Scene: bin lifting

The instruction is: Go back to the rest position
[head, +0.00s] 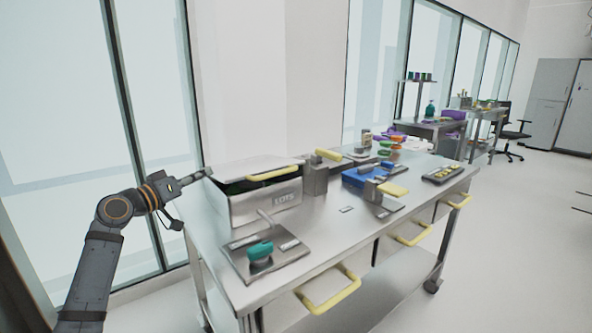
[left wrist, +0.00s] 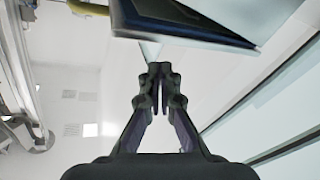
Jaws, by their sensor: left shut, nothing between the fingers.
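My left gripper (head: 196,176) is at the left end of the steel table, beside the upper left corner of the metal bin marked LOTS (head: 262,206). In the left wrist view my left gripper (left wrist: 158,74) shows with its fingers together and nothing between them. A dark-edged panel (left wrist: 185,22), likely part of the bin, hangs across the top of that view, beyond the fingertips. The bin has a lid with a yellow handle (head: 273,174) and stands on the table. My right gripper is in neither view.
The steel table (head: 330,236) holds a plate with a teal knob (head: 260,250), a blue tray (head: 366,176) and several small parts. Yellow handles (head: 330,291) stick out from its front edge. Windows stand close behind my left arm. The floor at the right is clear.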

